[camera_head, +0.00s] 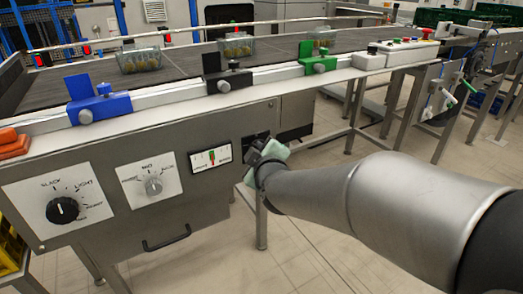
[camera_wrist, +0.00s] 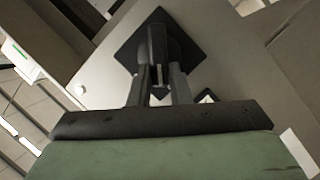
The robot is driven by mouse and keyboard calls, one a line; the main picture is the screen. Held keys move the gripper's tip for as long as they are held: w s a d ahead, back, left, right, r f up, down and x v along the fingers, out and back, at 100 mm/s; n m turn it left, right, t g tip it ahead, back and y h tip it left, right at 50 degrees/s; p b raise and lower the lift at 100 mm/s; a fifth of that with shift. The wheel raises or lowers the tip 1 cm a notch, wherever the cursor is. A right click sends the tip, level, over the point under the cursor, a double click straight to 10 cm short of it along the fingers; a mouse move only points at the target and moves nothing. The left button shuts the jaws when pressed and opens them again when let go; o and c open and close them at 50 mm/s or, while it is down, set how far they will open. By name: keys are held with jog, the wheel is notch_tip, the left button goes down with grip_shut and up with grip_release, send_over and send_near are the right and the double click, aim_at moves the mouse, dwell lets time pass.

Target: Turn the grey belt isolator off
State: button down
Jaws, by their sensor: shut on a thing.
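The isolator, a dark grey knob (camera_wrist: 158,42) on a black square plate (camera_wrist: 128,52), sits on a pale panel in the wrist view. My gripper (camera_wrist: 160,80) is shut on the knob, with a finger on each side of it. The plate looks diamond-turned because the wrist view is tilted. In the head view my gripper (camera_head: 258,146) is at the right part of the machine's front panel, and it mostly hides the isolator there. I cannot read any marking that tells the knob's position.
Left on the front panel (camera_head: 110,229) are a black dial (camera_head: 62,210), a grey dial (camera_head: 153,186) and a gauge (camera_head: 211,158). A handle (camera_head: 167,239) sticks out below. Blue (camera_head: 100,108), black (camera_head: 228,80) and green (camera_head: 318,65) clamps line the conveyor edge above.

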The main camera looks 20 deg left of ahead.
jog(key=shift+s+a+f+n+t, duration=0.1)
jog(key=shift+f+n+t, duration=0.3)
jog(key=shift+n, duration=0.65)
jog(key=shift+s+a+f+n+t, duration=0.15)
jog(key=shift+n+t, duration=0.45)
jog(key=shift+n, duration=0.4)
jog(key=shift+f+n+t, duration=0.3)
jog(key=shift+n+t, duration=0.2)
jog(key=shift+n, duration=0.55)
jog(key=c, duration=1.3)
grip_release()
jog(key=shift+c, duration=0.2)
